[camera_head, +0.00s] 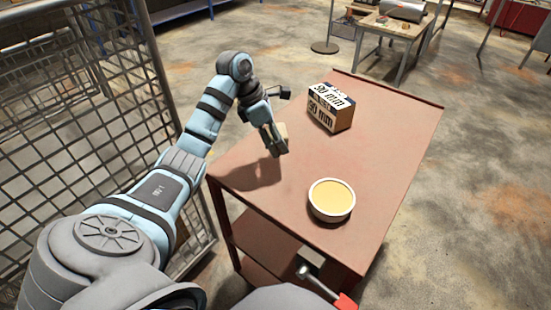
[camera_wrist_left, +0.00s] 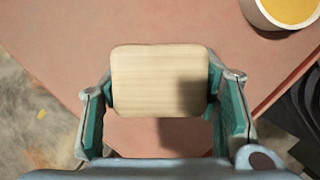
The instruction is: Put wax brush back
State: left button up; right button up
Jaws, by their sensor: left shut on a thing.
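A pale wooden block, which looks like the back of the wax brush (camera_wrist_left: 158,75), is held between the fingers of my left gripper (camera_head: 277,138). In the left wrist view my left gripper (camera_wrist_left: 165,110) has a teal-lined finger on each side of it. The brush (camera_head: 283,130) is mostly hidden by the gripper in the head view, and I cannot see its bristles. The gripper is over the left part of the red-brown cart top (camera_head: 385,150), with a shadow below. A round white tin of yellow wax (camera_head: 331,200) stands open to the right. My right gripper is not in view.
A metal tool with a red end (camera_head: 322,285) shows low at the cart's near side. A wire mesh fence (camera_head: 100,90) rises at the left. The cart's right side is clear.

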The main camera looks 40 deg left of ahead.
aim_at(275, 163)
pick_arm(q)
jog(key=f, duration=0.5)
jog(key=shift+s+f, duration=0.15)
jog(key=shift+s, duration=0.1)
jog(key=shift+w+a+f, duration=0.1)
jog(key=shift+w+f, duration=0.05)
jog(key=shift+f, duration=0.1)
jog(key=shift+f, duration=0.1)
jog(key=o, duration=1.1)
jog(key=v, duration=1.2)
jog(key=shift+p, duration=0.4)
